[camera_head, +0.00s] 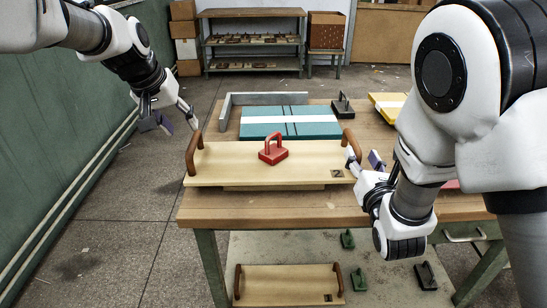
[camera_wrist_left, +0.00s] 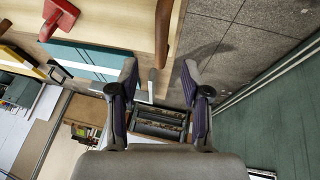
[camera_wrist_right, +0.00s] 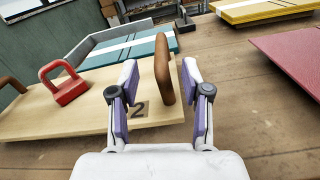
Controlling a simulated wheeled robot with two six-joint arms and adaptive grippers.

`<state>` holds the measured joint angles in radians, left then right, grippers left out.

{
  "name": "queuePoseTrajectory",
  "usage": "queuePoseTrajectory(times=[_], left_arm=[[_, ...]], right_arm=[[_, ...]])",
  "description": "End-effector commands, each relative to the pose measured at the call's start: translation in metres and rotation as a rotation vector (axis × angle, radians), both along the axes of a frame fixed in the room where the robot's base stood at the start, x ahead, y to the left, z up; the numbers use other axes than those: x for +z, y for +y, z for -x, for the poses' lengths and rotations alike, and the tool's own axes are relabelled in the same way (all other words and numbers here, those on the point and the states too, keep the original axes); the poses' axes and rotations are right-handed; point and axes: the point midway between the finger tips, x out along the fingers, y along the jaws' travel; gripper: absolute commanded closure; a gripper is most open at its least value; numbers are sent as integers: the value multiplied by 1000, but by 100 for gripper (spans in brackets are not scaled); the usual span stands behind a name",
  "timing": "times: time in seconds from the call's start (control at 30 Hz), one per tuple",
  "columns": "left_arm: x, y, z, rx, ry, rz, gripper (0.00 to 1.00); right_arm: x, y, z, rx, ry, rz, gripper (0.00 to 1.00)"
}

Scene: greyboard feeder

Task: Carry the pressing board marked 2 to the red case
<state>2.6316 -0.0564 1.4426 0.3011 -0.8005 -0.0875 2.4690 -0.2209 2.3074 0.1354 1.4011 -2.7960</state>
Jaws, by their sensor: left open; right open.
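The pressing board marked 2 (camera_head: 225,165) is a pale wooden board with a brown handle at each end, lying near the table's front edge. Its mark 2 shows in the right wrist view (camera_wrist_right: 139,110). A red handled block (camera_head: 273,152) stands on it. My left gripper (camera_head: 177,120) is open and empty, behind and above the left handle (camera_head: 193,153), apart from it. My right gripper (camera_head: 364,163) is open beside the right handle (camera_head: 351,146), which shows between and beyond its fingers; contact is unclear. The red case (camera_wrist_right: 292,58) lies to the right, mostly hidden by my arm in the head view.
A teal case (camera_head: 285,129) with a white stripe lies behind the board against a grey angled rail (camera_head: 229,107). A yellow case (camera_head: 386,105) and a black handled block (camera_head: 342,106) are further back. Another handled board (camera_head: 285,285) lies on the lower shelf beside green blocks.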

Motion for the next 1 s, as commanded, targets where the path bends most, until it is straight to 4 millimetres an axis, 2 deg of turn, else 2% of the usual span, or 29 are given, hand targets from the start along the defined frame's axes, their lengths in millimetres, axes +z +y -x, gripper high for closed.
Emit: queuePoseTrajectory(times=[0.17,0.5,0.63,0.87,0.97,1.0], left_arm=[[-18,-3,-7,-1,5,-1,52],[-65,-12,-27,0,4,-1,52],[-71,-14,-30,0,2,-1,52],[-71,-14,-30,0,2,-1,52],[-71,-14,-30,0,2,-1,84],[-71,-14,-30,0,2,-1,98]], right_arm=[[0,0,-17,1,-1,-2,52],[0,0,-70,0,0,-2,52],[0,0,-77,-1,1,-1,52],[0,0,-77,-1,2,-1,52],[0,0,-77,0,2,-1,84],[0,0,-77,-1,2,-1,98]])
